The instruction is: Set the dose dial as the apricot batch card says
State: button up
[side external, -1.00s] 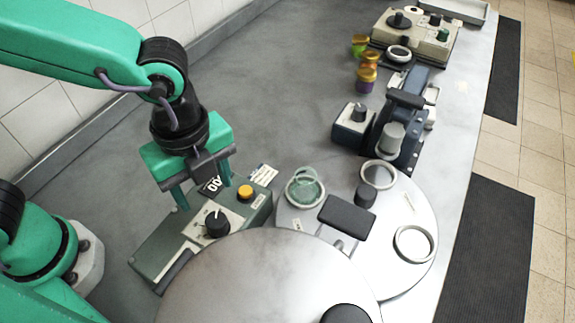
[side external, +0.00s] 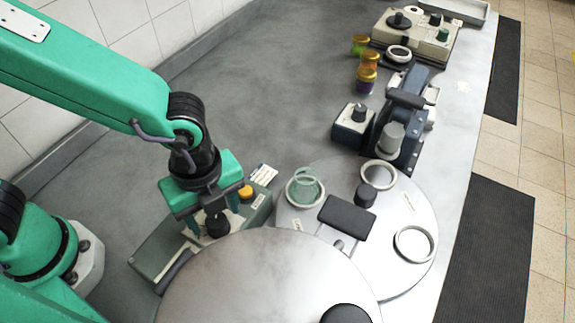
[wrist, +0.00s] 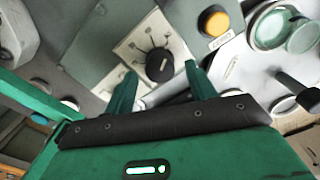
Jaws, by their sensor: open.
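The dose dial is a black knob (side external: 217,227) with a pale pointer line, on a white scale plate of a grey-green box (side external: 160,247). In the wrist view the knob (wrist: 160,67) sits between and slightly beyond my fingertips, with scale marks fanned around it. My gripper (side external: 211,221) is open above the dial, one green finger on each side; I cannot tell whether either touches the knob. The display seen earlier on the box is now hidden behind my gripper. A small white card (side external: 264,173) lies behind the box; its print is too small to read.
An orange button (side external: 245,192) is on the box beside the dial. A round turntable (side external: 410,205) with ring seats and a green glass jar (side external: 305,185) stands to the right. A large metal disc (side external: 260,280) is in front. Lidded jars (side external: 367,75) stand farther back.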

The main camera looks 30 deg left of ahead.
jog(key=shift+f, duration=0.85)
jog(key=c, duration=1)
